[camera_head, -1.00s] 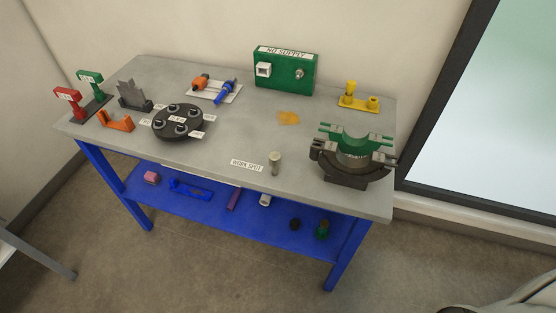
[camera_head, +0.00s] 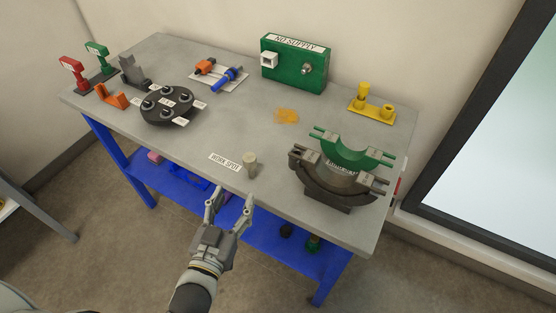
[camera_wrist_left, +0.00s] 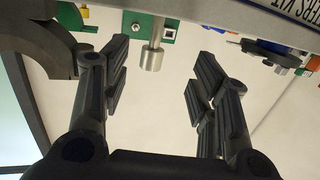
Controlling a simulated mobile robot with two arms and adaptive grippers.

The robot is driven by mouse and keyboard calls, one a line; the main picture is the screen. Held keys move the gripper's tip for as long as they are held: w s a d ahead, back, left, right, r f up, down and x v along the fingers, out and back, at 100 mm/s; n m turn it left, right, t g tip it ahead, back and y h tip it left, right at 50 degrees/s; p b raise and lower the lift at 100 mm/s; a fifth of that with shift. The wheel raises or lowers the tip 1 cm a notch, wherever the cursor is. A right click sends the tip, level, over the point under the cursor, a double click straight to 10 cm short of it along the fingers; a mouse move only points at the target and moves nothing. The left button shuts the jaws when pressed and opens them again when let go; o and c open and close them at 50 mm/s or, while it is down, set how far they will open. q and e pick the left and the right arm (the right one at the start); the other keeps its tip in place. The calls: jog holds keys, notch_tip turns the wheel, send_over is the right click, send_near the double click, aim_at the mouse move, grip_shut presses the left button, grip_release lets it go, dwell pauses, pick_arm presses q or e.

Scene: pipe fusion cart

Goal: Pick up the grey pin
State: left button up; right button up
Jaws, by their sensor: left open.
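The grey pin (camera_head: 250,165) is a short, upright, pale grey cylinder near the table's front edge, just right of the work spot label (camera_head: 225,162). My left gripper (camera_head: 230,196) is in front of the table's front edge, below and slightly left of the pin in the picture. Its two fingers are apart with nothing between them, and it does not touch the pin. In the left wrist view, which looks upside down, the pin (camera_wrist_left: 153,52) shows beyond and between the open fingers (camera_wrist_left: 155,85). My right gripper is not in view.
A dark clamp with a green upper half (camera_head: 345,152) stands right of the pin. A round black holder (camera_head: 168,105) is to the left. A green box (camera_head: 295,68) and a yellow stand (camera_head: 372,103) are at the back. The tabletop behind the pin is mostly clear.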

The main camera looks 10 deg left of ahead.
aim_at(247, 164)
pick_arm(q)
jog(key=shift+t, duration=0.4)
jog(key=w+r, duration=0.2)
jog(key=w, duration=0.1)
jog(key=w+r+p, duration=0.1)
jog(key=shift+w+d+r, duration=0.2)
jog(key=shift+w+d, duration=0.25)
jog(key=shift+w, duration=0.45)
jog(key=shift+w+d+p, duration=0.1)
jog(key=shift+w+p, duration=0.3)
jog(key=shift+w, duration=0.2)
jog(key=w, duration=0.2)
jog(key=w+p, duration=0.1)
jog(key=w, duration=0.1)
jog(key=shift+d+f, duration=0.2)
jog(key=shift+d, duration=0.15)
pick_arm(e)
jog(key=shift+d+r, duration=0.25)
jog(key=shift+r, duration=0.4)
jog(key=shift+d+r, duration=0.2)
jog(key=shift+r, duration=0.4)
pick_arm(q)
jog(key=c, duration=1.2)
